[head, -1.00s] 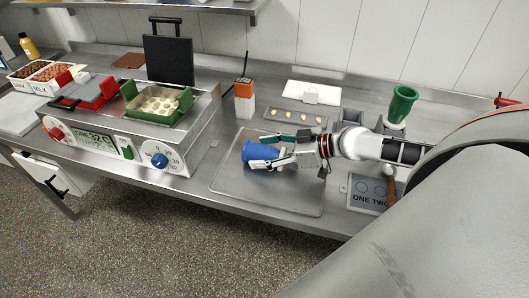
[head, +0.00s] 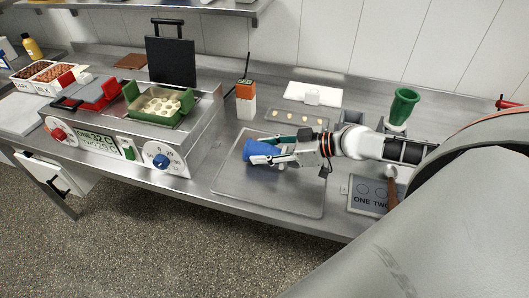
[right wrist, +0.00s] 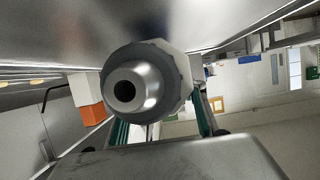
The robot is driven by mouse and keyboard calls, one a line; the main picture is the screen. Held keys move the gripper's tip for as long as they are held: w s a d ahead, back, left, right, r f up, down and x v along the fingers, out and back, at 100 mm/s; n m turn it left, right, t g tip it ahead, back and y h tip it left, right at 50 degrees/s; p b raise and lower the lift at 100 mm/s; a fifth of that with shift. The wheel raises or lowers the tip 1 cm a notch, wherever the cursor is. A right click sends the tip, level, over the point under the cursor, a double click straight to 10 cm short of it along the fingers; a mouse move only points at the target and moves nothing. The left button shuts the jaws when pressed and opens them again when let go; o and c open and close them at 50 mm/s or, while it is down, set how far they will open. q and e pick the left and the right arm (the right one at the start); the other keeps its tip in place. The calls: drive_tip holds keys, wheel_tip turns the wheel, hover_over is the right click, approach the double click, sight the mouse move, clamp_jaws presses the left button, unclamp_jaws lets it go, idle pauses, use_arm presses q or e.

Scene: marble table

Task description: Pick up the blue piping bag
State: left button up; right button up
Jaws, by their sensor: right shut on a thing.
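The blue piping bag (head: 253,150) lies on its side at the left part of the grey tray (head: 238,185) in the head view. My right gripper (head: 262,150) reaches it from the right and is shut on it, one finger on the far side and one on the near side. In the right wrist view, the bag's metal nozzle (right wrist: 130,88) with its grey collar points at the camera between the two fingers. I cannot tell whether the bag is clear of the tray. My left gripper is not in view.
An orange and white box with an antenna (head: 245,100) stands behind the tray.

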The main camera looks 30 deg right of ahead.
sight(264, 146)
wheel_tip(264, 146, up, 8)
drive_tip(key=shift+f+p, duration=0.1)
drive_tip(key=shift+p, duration=0.65)
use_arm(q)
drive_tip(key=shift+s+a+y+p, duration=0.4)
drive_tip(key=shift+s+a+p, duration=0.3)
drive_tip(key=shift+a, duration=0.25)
use_arm(e)
wheel_tip(264, 146, up, 11)
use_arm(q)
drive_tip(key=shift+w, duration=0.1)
use_arm(e)
drive_tip(key=s+a+f+n+g+y, duration=0.2)
drive_tip(key=s+a+f+n, duration=0.1)
drive_tip(key=s+a+f, duration=0.2)
drive_tip(key=shift+a+f, duration=0.5)
drive_tip(key=shift+a, duration=0.5)
drive_tip(key=shift+a+g, duration=0.1)
drive_tip(key=shift+g, duration=0.2)
